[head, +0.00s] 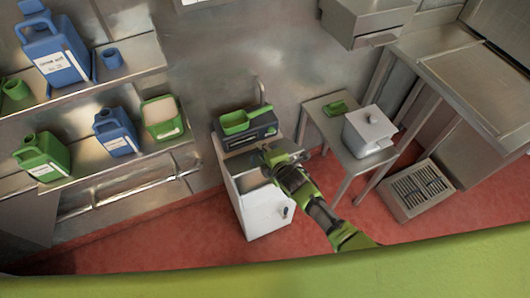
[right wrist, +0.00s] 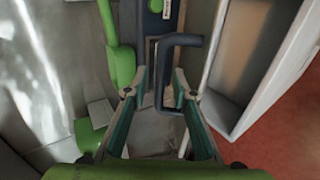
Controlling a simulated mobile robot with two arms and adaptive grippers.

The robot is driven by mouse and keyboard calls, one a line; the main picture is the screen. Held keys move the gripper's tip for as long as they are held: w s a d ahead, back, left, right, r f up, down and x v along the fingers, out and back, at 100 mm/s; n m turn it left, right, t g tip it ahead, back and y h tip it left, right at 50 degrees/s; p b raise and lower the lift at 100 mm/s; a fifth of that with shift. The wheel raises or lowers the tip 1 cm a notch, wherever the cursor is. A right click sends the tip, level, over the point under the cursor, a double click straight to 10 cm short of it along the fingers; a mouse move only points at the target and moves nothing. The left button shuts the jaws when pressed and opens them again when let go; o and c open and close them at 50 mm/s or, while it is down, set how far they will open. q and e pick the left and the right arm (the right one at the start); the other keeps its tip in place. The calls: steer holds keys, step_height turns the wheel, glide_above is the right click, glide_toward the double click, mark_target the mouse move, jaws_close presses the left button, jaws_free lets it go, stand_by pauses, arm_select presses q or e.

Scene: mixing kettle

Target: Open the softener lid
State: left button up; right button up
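The softener appears to be the white cabinet (head: 264,212) with a dark unit (head: 262,131) at the back of its top. A grey panel, which may be its lid, lies partly behind my right gripper (head: 279,156); I cannot tell whether it is raised. In the right wrist view, a dark blue-grey bent handle (right wrist: 182,40) reaches between the fingers of my right gripper (right wrist: 158,90). The fingers stand apart on both sides of it, with gaps visible. My left gripper is not in view.
A green scoop (head: 236,122) lies on the dark unit. Shelves at left hold blue jugs (head: 116,132) and green jugs (head: 40,157). A white lidded container (head: 369,131) stands on a metal table to the right. Red floor (head: 120,250) is clear in front.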

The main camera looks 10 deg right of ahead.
steer(key=v, duration=1.2)
steer(key=shift+c, duration=0.4)
steer(key=c, duration=0.6)
steer(key=n+b, duration=0.1)
steer(key=n, duration=0.1)
steer(key=f+n+b, duration=0.1)
steer(key=n+b, duration=0.1)
steer(key=n, duration=0.1)
steer(key=s+f+n+b, duration=0.1)
steer(key=n+b, duration=0.1)
steer(key=shift+d+n+t, duration=0.1)
steer(key=shift+n+t, duration=0.2)
jaws_close()
steer(key=w+a+f+n+b, duration=0.1)
steer(key=w+n, duration=0.1)
steer(key=n, duration=0.1)
steer(key=w+a+f+n+b, duration=0.1)
steer(key=w+n, duration=0.1)
steer(key=n, duration=0.2)
steer(key=w+a+f+n+t+b, duration=0.1)
steer(key=w+f+n+b, duration=0.1)
steer(key=n, duration=0.1)
steer(key=shift+w+f, duration=0.1)
steer(key=shift+w, duration=0.1)
